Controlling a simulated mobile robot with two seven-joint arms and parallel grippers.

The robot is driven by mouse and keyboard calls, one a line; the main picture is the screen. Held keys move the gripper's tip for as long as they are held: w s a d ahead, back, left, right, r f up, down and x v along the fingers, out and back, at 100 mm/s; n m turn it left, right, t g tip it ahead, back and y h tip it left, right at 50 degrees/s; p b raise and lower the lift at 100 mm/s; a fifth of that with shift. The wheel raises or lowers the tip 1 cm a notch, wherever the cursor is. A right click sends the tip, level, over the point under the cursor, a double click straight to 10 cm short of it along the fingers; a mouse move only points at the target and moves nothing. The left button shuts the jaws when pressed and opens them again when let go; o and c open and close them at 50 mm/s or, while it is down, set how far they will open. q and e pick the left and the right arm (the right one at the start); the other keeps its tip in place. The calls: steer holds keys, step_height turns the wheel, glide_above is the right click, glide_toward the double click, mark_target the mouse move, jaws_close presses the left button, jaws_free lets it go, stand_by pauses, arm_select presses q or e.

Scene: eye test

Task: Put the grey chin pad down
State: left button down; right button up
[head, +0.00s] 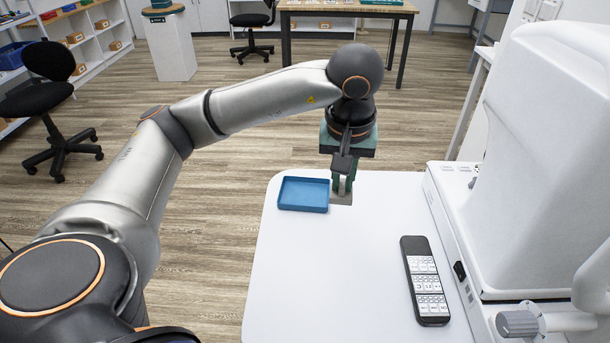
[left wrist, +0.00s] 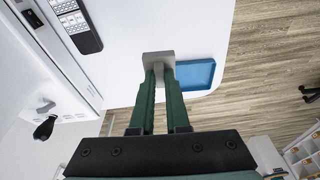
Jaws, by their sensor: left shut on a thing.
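The grey chin pad (head: 341,200) is a small flat block between the fingertips of my left gripper (head: 343,188). In the left wrist view, the green fingers of my left gripper (left wrist: 159,72) are shut on the chin pad (left wrist: 158,57), which sticks out past the tips. The pad is over the white table top (head: 330,270), close to the right of the blue tray (head: 303,195). I cannot tell whether it touches the table. My right gripper is not in view.
The blue tray, also in the left wrist view (left wrist: 194,75), looks empty. A black keypad panel (head: 425,280) lies on the table to the right. A large white instrument (head: 550,150) stands along the right side. The middle of the table is clear.

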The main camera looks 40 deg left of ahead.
arm_select(q)
steer(key=a+f, duration=0.2)
steer(key=a, duration=0.2)
steer(key=b, duration=0.2)
glide_toward(305, 194)
steer(key=shift+w+d+f, duration=0.1)
steer(key=shift+w+f, duration=0.05)
steer(key=shift+f, duration=0.1)
steer(key=shift+w+a+f, duration=0.15)
steer(key=shift+a+f, duration=0.05)
steer(key=shift+f, duration=0.1)
steer(key=shift+b+x, duration=0.45)
steer(key=shift+x, duration=1.35)
steer(key=shift+f, duration=0.15)
steer(key=shift+f, duration=0.1)
steer(key=c, duration=0.9)
jaws_free()
